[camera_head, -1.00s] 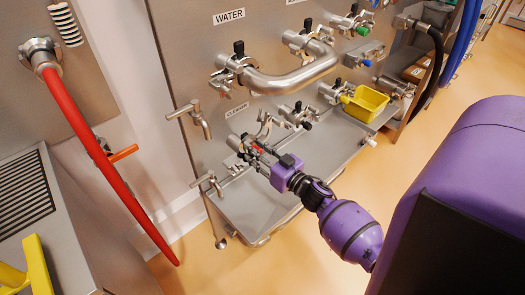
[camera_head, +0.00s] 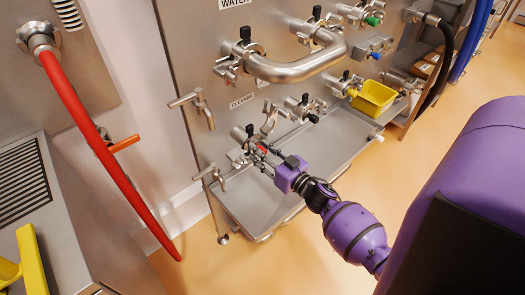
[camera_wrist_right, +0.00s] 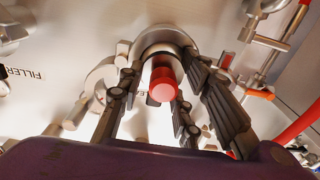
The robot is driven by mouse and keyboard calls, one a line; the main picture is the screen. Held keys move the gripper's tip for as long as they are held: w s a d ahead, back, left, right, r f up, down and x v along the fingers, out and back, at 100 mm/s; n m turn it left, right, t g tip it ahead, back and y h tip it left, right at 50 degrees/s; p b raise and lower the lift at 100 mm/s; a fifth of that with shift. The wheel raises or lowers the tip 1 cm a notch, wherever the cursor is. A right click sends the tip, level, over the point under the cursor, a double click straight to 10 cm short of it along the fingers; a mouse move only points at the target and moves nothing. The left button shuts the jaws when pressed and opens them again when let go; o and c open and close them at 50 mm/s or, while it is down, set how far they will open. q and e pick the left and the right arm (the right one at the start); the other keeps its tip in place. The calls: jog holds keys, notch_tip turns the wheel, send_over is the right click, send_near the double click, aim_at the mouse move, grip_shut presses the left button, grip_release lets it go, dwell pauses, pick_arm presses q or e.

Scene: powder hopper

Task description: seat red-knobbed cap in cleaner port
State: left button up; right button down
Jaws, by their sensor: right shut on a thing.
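The red-knobbed cap (camera_wrist_right: 163,80) is between the fingers of my right gripper (camera_wrist_right: 172,92) in the right wrist view. Its red knob points toward the camera, with a round silver part behind it. A speck of its red (camera_head: 262,148) shows among the fingers in the head view. My right gripper (camera_head: 255,154) is shut on the cap, close to the cleaner port (camera_head: 240,137) below the CLEANER label (camera_head: 242,101). The fingers partly hide the port, and I cannot tell whether the cap touches it or sits in it. My left gripper is not in view.
A steel tray (camera_head: 328,150) runs below the ports. A yellow bin (camera_head: 373,99) stands at its far right. A bent steel pipe (camera_head: 300,68) and a tap (camera_head: 203,108) stick out from the panel nearby. A red hose (camera_head: 100,150) hangs at left.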

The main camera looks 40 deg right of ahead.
jog(key=shift+f, duration=0.3)
jog(key=shift+f, duration=0.1)
jog(key=c, duration=1.2)
grip_release()
jog(key=s, duration=0.8)
jog(key=s+d, duration=0.1)
jog(key=s, duration=0.3)
